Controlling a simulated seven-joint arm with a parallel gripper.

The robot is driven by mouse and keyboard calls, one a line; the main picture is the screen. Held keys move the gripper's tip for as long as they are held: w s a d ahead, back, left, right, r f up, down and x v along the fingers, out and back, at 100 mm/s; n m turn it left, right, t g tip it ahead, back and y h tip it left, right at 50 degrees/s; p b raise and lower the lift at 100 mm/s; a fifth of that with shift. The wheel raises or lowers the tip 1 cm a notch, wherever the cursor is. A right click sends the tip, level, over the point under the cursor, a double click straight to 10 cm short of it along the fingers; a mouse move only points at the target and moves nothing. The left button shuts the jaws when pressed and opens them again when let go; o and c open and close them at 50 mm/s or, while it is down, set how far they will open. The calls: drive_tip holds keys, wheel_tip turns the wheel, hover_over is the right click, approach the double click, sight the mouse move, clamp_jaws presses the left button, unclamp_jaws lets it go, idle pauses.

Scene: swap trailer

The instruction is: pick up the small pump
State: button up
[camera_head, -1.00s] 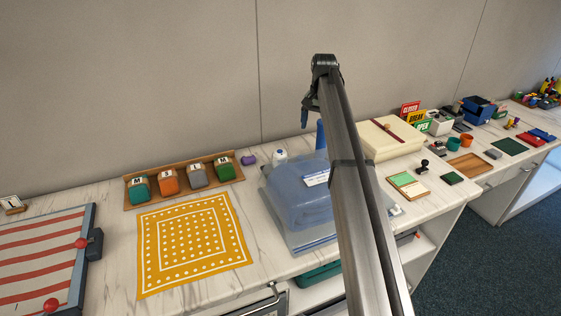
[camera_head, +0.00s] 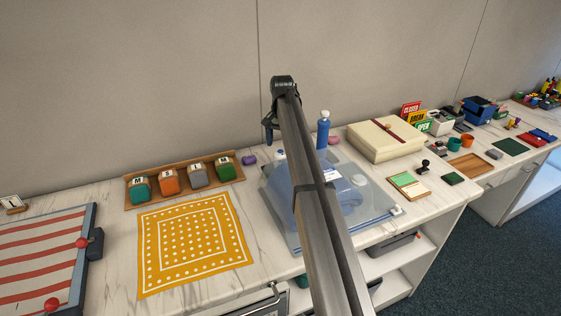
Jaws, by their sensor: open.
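A blue upright cylinder with a white top (camera_head: 323,132) stands behind the clear blue bag on the counter. It looks like the small pump, though I cannot be sure. My gripper (camera_head: 268,131) hangs high, to the left of the cylinder and apart from it. It is small and seen from behind; its jaws are open and nothing shows in them. My arm crosses in front of the bag (camera_head: 352,212) and hides part of it.
A small white-topped item (camera_head: 280,154) stands behind the bag, partly hidden. A purple item (camera_head: 249,160) lies left of it. A cream box (camera_head: 385,142) stands to the right. A yellow dotted cloth (camera_head: 192,284) and a tray of several canisters (camera_head: 129,201) lie left.

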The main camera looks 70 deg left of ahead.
sight(280, 150)
drive_tip(key=shift+s+f, duration=0.15)
drive_tip(key=shift+f, duration=1.4)
drive_tip(key=shift+s+f, duration=0.1)
drive_tip(key=shift+f, duration=1.4)
drive_tip(key=shift+c, duration=0.2)
drive_tip(key=c, duration=1.3)
drive_tip(key=shift+r, duration=0.15)
